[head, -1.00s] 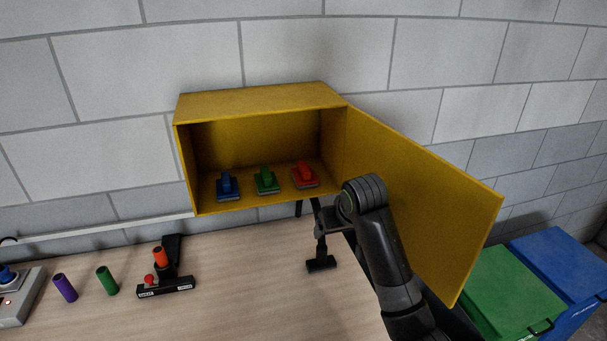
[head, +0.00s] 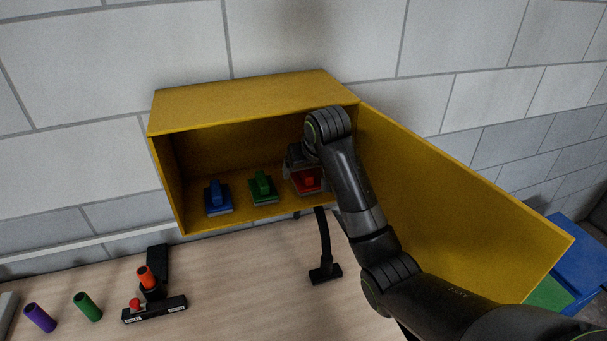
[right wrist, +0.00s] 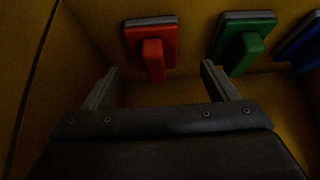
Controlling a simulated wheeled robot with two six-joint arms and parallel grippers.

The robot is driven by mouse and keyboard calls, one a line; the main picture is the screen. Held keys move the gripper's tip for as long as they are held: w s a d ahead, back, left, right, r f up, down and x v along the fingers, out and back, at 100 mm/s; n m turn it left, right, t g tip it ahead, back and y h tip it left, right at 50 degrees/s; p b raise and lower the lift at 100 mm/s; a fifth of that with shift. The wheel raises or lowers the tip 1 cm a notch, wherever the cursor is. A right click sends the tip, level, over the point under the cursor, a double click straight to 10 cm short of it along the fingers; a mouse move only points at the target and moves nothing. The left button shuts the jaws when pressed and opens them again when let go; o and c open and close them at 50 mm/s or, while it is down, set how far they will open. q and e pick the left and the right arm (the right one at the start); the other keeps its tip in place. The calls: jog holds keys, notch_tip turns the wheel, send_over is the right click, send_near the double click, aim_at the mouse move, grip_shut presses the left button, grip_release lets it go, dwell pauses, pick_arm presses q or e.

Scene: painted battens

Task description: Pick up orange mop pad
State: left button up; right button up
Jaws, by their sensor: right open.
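The orange mop pad, a red-orange block with an upright handle on a grey base, sits in the yellow cabinet as the rightmost of three pads (head: 309,184). It also shows in the right wrist view (right wrist: 153,50). My right gripper (head: 306,170) is inside the cabinet at this pad, partly covering it in the head view. In the right wrist view the open jaws (right wrist: 159,68) lie on either side of the pad's handle, with nothing held. Whether the fingers touch it I cannot tell. My left gripper is not in view.
The green pad (head: 263,188) and blue pad (head: 218,197) stand to the left in the cabinet. The open yellow door (head: 450,200) is to the right of my arm. On the table are a black holder (head: 155,309), a green cylinder (head: 88,307) and a purple cylinder (head: 40,317).

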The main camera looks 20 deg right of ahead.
aim_at(305, 173)
jog(key=shift+w+d+f+p, duration=0.25)
jog(key=shift+w+f+p, duration=0.45)
jog(key=shift+p, duration=0.35)
jog(key=x, duration=0.3)
jog(key=shift+w+p, duration=0.2)
jog(key=shift+p, duration=0.2)
jog(key=shift+f, duration=0.15)
jog(key=c, duration=0.4)
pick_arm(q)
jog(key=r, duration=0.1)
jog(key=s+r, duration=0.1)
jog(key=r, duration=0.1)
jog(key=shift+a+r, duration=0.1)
pick_arm(e)
jog(key=c, duration=0.7)
